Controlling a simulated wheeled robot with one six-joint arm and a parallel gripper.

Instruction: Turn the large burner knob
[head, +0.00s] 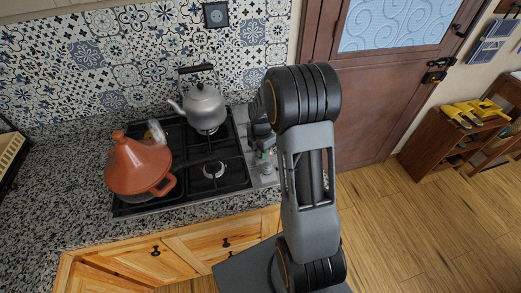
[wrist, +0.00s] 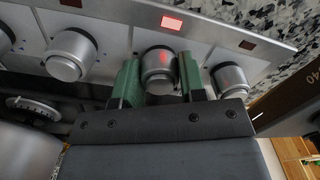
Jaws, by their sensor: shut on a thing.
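In the wrist view a row of silver round knobs runs along the stove's metal panel. My gripper (wrist: 158,82) has its two green fingers on either side of one knob (wrist: 157,62), shut on it. A red light (wrist: 172,23) glows on the panel above this knob, and a red tint shows on its face. Other knobs stand to the left (wrist: 70,55) and right (wrist: 230,80). In the head view my gripper (head: 262,148) reaches down to the panel at the stove's right side, and my arm hides part of it. No readable label tells the burner.
The black stove (head: 232,180) holds a silver kettle (head: 204,106) at the back and an orange tagine (head: 138,165) at the left. The front right burner (head: 214,170) is bare. Granite counter (head: 60,190) surrounds the stove. Wooden floor is open at right.

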